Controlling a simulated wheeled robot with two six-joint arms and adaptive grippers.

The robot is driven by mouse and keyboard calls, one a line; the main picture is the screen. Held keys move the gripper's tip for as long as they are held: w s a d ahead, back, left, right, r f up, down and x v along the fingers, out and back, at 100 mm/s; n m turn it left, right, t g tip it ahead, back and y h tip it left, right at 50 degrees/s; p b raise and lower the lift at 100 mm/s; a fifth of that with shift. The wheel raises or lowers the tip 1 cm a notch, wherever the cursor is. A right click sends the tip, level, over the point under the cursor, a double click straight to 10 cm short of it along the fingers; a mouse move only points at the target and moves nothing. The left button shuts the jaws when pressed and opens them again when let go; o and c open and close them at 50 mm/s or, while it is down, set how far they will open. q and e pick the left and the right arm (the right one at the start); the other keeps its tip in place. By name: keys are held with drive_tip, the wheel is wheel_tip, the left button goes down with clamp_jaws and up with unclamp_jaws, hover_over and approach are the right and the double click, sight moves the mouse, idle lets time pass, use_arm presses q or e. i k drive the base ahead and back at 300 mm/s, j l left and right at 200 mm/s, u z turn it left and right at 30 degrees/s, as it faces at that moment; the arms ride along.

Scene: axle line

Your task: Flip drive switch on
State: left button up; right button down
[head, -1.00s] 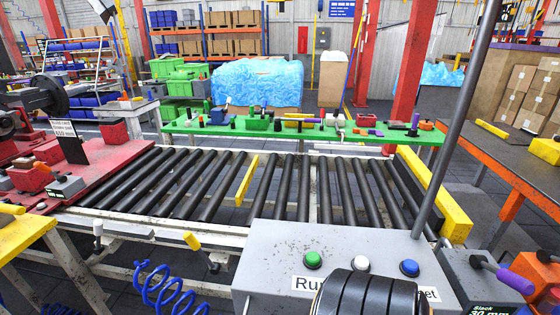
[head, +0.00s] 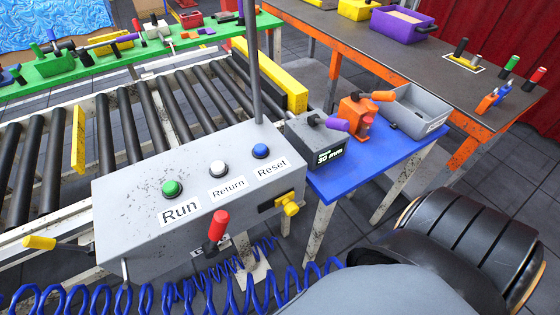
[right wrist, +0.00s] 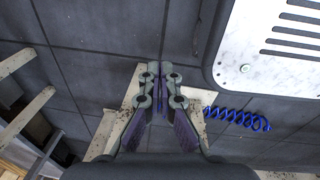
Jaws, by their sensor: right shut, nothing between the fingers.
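The grey control box (head: 130,200) stands at the near end of the roller conveyor in the head view. A red-handled lever (head: 218,225) sticks up from its front face, with a small, unreadable label beside it. It is the likely drive switch, but I cannot read its position. A yellow knob (head: 291,208) sits on a dark plate at the box's right. My right gripper (right wrist: 160,72) is shut and empty in the right wrist view, over the dark floor and a pale frame. My left gripper is out of view.
Green Run (head: 171,188), white Return (head: 217,168) and blue Reset (head: 261,151) buttons top the box. A blue coiled hose (head: 180,295) hangs below it. A blue side table (head: 370,160) holds a gauge block and an orange fixture. A yellow-handled lever (head: 40,243) stands at left.

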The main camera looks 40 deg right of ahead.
sight(220, 219)
drive_tip(key=z, duration=0.25)
drive_tip(key=k+l, duration=0.2)
drive_tip(key=k+l+z, duration=0.1)
drive_tip(key=l, duration=0.35)
drive_tip(key=k+l, duration=0.5)
drive_tip(key=l, duration=0.2)
drive_tip(key=k+l+z, duration=0.1)
drive_tip(key=k+l, duration=0.3)
drive_tip(key=l, duration=0.25)
drive_tip(key=k+l+z, duration=0.1)
drive_tip(key=l, duration=0.3)
drive_tip(key=k, duration=0.1)
